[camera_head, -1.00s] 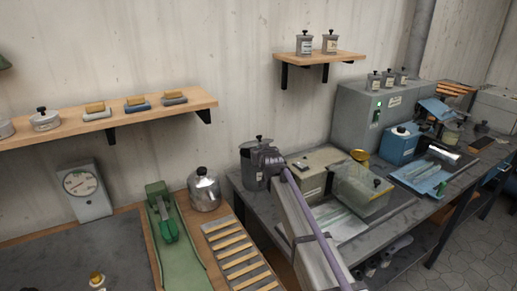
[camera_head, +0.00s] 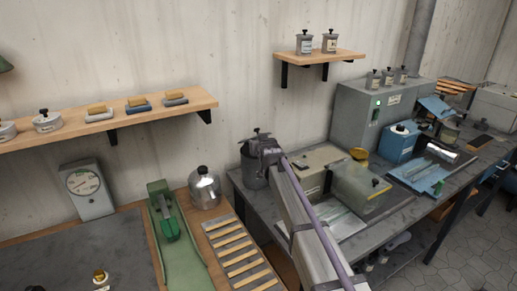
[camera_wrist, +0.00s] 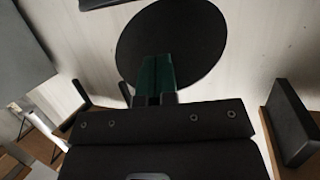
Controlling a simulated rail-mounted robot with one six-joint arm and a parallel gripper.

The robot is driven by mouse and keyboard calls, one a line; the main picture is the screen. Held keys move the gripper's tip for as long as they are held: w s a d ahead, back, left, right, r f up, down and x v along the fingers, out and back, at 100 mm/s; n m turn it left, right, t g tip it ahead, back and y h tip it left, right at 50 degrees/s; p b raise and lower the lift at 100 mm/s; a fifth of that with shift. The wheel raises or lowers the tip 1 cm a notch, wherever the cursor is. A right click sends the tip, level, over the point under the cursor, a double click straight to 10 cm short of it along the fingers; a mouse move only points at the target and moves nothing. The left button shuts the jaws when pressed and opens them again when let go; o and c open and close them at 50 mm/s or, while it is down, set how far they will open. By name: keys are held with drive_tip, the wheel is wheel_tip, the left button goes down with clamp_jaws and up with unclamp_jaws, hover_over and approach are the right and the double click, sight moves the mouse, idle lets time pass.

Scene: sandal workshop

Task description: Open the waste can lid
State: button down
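The waste can (camera_head: 254,178) is a grey cylinder at the left end of the grey bench, against the wall. Its dark lid (camera_head: 252,139) has a small black knob and looks raised and tilted at the rim, though my gripper hides part of it. My gripper (camera_head: 266,148) is at the can's top right side. In the wrist view a large dark disc, apparently the lid (camera_wrist: 190,35), lies just beyond my fingers (camera_wrist: 158,75). The green finger pads are side by side with almost no gap, and nothing shows between them. Contact with the lid is unclear.
A silver round jar (camera_head: 204,190) stands left of the can on the wooden bench. A beige box (camera_head: 315,165) and a clear-covered unit (camera_head: 362,190) stand right of it. A wall shelf (camera_head: 320,57) hangs above.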

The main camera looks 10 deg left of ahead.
sight(257, 130)
drive_tip(key=shift+w+a+r+p, duration=0.3)
drive_tip(key=shift+w+r+p, duration=0.35)
drive_tip(key=shift+w+r, duration=0.15)
drive_tip(key=shift+w+a+r+p, duration=0.25)
drive_tip(key=shift+w+r+p, duration=0.4)
drive_tip(key=shift+w, duration=0.3)
drive_tip(key=shift+w+a+r, duration=0.1)
drive_tip(key=shift+w+a+r, duration=0.15)
drive_tip(key=shift+w, duration=0.2)
drive_tip(key=shift+w+a+r+p, duration=0.2)
drive_tip(key=shift+w+r+p, duration=0.1)
drive_tip(key=shift+w, duration=0.25)
drive_tip(key=shift+w+a+r+p, duration=0.15)
drive_tip(key=shift+w+p, duration=0.2)
drive_tip(key=shift+w, duration=0.15)
drive_tip(key=shift+w+a+r+p, duration=0.2)
drive_tip(key=shift+w+r+p, duration=0.1)
drive_tip(key=shift+w, duration=0.35)
